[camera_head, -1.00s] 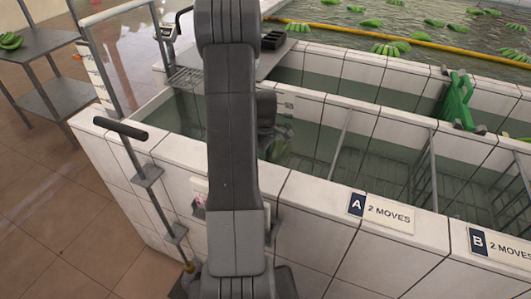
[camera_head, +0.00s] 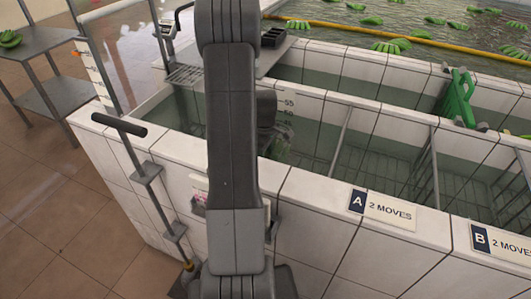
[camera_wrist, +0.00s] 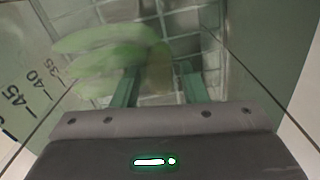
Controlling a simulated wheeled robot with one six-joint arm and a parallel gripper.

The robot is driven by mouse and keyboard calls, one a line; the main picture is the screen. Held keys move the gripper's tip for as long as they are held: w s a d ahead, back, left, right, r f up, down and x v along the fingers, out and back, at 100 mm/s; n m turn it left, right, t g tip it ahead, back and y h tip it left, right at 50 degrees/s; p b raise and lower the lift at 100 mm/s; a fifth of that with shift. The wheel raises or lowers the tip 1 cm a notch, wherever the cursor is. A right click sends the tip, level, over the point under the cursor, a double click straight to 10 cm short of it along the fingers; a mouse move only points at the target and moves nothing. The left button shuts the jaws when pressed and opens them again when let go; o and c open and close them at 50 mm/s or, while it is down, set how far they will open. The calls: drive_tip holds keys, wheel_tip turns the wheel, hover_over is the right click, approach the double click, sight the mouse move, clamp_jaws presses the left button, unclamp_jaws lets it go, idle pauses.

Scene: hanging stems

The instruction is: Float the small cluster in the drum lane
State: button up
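A small pale green banana cluster (camera_wrist: 110,50) shows blurred in the wrist view, just ahead of my gripper, in the tank. Its fingers point left and its crown end lies between my fingertips. My gripper (camera_wrist: 160,88) has its two green fingers spread, with a visible gap right of the crown; I see no clear grip. In the head view my gripper (camera_head: 267,112) is low in the near tank, partly behind my arm, with a faint green shape (camera_head: 280,148) below it. I cannot tell which channel is the drum lane.
White tiled walls divide the tank, with wire racks (camera_head: 385,165) in the near bays. Signs A (camera_head: 382,208) and B (camera_head: 500,244) sit on the front rim. A green object (camera_head: 457,98) stands on a divider. A black-handled lever (camera_head: 120,125) is at left. Green clusters float behind a yellow boom (camera_head: 420,40).

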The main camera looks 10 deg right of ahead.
drive_tip(key=shift+o, duration=0.9)
wheel_tip(320, 180, up, 31)
drive_tip(key=p, duration=1.3)
drive_tip(key=shift+r+p, duration=0.15)
drive_tip(key=shift+p, duration=0.15)
drive_tip(key=shift+s, duration=0.1)
wheel_tip(320, 180, down, 12)
drive_tip(key=b, duration=0.9)
drive_tip(key=shift+r, duration=0.1)
